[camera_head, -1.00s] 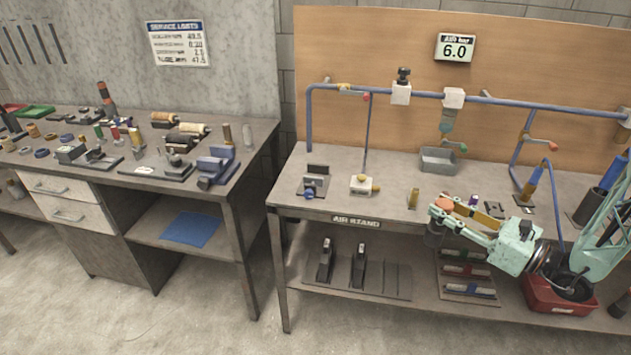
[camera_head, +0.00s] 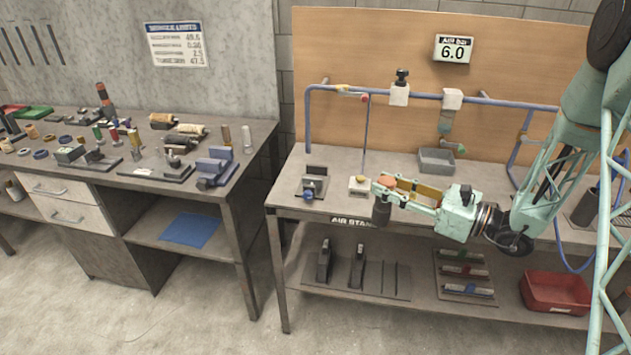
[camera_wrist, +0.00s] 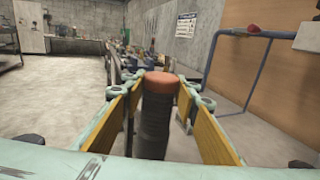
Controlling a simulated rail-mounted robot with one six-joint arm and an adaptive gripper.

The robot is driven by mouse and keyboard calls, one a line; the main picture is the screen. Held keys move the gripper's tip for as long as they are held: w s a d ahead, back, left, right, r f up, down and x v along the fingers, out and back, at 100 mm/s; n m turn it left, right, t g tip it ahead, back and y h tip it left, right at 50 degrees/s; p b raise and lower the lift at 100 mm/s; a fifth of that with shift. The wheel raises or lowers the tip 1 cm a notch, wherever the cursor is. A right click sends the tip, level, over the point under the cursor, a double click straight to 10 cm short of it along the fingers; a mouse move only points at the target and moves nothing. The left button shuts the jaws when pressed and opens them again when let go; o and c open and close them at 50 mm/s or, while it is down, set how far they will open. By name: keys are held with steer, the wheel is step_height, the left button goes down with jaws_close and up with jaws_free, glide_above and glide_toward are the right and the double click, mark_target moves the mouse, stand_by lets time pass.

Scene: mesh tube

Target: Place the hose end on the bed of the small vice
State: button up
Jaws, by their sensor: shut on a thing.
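My gripper (camera_head: 388,191) is over the front edge of the air stand, shut on a dark, ribbed cylinder with an orange top, which I take for the hose end (camera_head: 381,213). In the wrist view the hose end (camera_wrist: 156,118) stands upright between the yellow-lined fingers. A small grey vice with a blue knob (camera_head: 314,186) stands on the air stand, to the left of my gripper and apart from it. A larger blue vice (camera_head: 214,166) stands on the left bench. I cannot tell for sure which is the task's vice.
A white block with a yellow top (camera_head: 359,185) lies between the grey vice and my gripper. A grey tray (camera_head: 436,161) is farther back. Blue pipes (camera_head: 308,125) rise behind. A red bin (camera_head: 556,292) is on the lower shelf. A gap separates the two benches.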

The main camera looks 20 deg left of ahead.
steer(key=w+a+r, duration=0.3)
steer(key=w+a, duration=0.1)
steer(key=a, duration=0.4)
steer(key=w+a+r+p, duration=0.1)
steer(key=w+a+r, duration=0.2)
steer(key=a, duration=0.6)
steer(key=w+a+r+p, duration=0.1)
steer(key=w+a+r, duration=0.3)
steer(key=w+a, duration=0.2)
steer(key=a, duration=0.2)
steer(key=shift+a, duration=0.35)
steer(key=shift+f, duration=0.15)
step_height(320, 180, down, 6)
steer(key=shift+b, duration=0.4)
steer(key=shift+f, duration=0.1)
steer(key=shift+f+b, duration=0.35)
steer(key=shift+f, duration=1.6)
